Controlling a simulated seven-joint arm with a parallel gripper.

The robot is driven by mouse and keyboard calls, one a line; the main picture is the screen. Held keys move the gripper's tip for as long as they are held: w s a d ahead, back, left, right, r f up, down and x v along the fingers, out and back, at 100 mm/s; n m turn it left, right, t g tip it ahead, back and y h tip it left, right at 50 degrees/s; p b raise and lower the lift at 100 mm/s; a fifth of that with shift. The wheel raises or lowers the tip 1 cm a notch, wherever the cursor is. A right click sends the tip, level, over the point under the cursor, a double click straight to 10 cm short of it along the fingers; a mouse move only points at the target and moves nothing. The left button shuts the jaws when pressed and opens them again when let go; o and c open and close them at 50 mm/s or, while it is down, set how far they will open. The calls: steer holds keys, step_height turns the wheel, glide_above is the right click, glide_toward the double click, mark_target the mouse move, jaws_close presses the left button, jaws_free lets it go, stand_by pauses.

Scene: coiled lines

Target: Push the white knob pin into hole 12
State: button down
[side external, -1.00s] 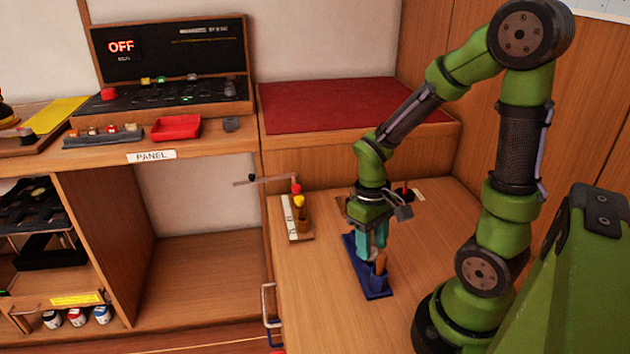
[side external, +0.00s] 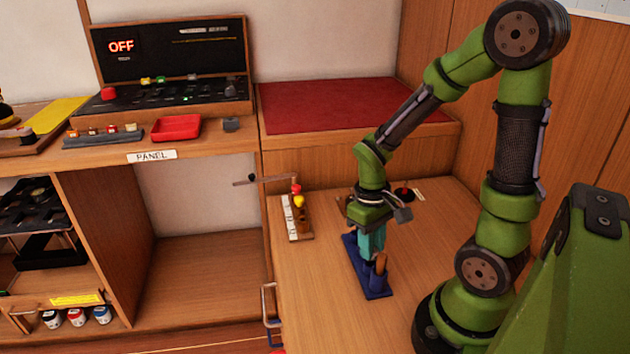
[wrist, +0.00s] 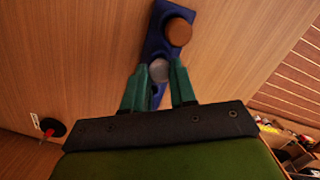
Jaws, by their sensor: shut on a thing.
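My gripper (side external: 371,250) points down over a dark blue holder (side external: 373,289) on the wooden bench. In the wrist view its two teal fingers are shut on a pale grey-white round top (wrist: 159,71), which looks like the white knob pin. The pin's lower part is hidden, and I cannot tell whether it is seated in or clear of the holder. The blue holder also shows in the wrist view (wrist: 155,43). A brown wooden post (side external: 381,266) stands at its near end, beside the fingers. No hole numbered 12 can be made out.
A small board (side external: 290,222) with a white strip and red and yellow knobs lies left of the gripper. A red-topped lever (side external: 405,193) stands behind it. A control panel (side external: 165,92) reading OFF and a red tray (side external: 176,128) are at the back left. The bench's front is clear.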

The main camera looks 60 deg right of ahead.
steer(key=shift+r, duration=0.35)
steer(key=shift+r, duration=2.7)
steer(key=shift+w+f, duration=0.1)
steer(key=shift+f, duration=0.2)
steer(key=w+d+r, duration=0.1)
steer(key=w+r, duration=0.1)
steer(key=w, duration=0.8)
steer(key=w+d+r, duration=0.2)
steer(key=w, duration=0.8)
steer(key=shift+s+f, duration=0.15)
steer(key=shift+f, duration=2.7)
steer(key=shift+f, duration=0.4)
